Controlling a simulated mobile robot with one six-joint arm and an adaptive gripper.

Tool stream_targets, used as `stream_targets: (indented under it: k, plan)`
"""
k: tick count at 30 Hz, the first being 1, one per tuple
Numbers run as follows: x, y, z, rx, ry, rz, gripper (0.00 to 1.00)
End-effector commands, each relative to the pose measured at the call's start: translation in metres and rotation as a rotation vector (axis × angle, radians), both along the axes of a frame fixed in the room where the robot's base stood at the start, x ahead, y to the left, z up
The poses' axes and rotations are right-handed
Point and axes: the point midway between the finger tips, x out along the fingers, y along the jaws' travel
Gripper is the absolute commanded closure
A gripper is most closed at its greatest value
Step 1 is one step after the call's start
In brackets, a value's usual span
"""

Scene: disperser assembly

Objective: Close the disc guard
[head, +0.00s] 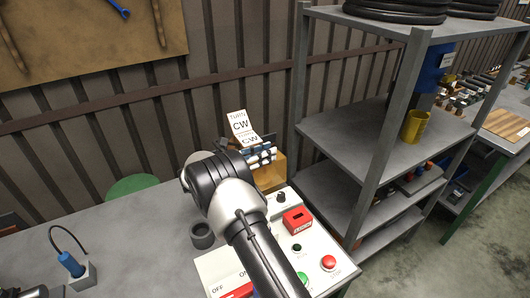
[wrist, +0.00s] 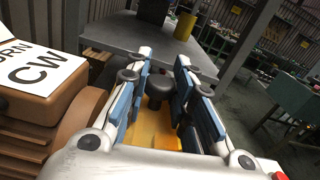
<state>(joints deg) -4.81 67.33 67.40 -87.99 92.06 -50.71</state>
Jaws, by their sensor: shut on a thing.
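My gripper (head: 262,153) is at the orange-brown housing (head: 271,176) at the back of the bench. In the wrist view its two blue-padded fingers (wrist: 170,82) stand either side of a black knob (wrist: 158,88), and the gripper is shut on it. A yellow part (wrist: 155,135) lies below the knob, between the fingers; I cannot tell for sure that it is the disc guard. A white "TURN CW" card (head: 240,124) stands behind the gripper. My arm hides much of the housing in the head view.
A control panel (head: 283,208) with a red block (head: 297,219), a red button (head: 328,262) and a green button (head: 302,279) lies beside my arm. A dark cup (head: 202,236) stands left of it. A grey shelf (head: 395,130) rises at the right. The bench's left middle is clear.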

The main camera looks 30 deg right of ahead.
Motion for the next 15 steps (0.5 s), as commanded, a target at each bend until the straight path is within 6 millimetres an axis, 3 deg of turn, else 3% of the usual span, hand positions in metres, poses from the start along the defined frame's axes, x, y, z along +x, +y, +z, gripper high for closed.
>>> stream_targets:
  k: [15]
  plan:
    - [-0.0024,0.0028,-0.0067,0.006,-0.111,0.004,1.0]
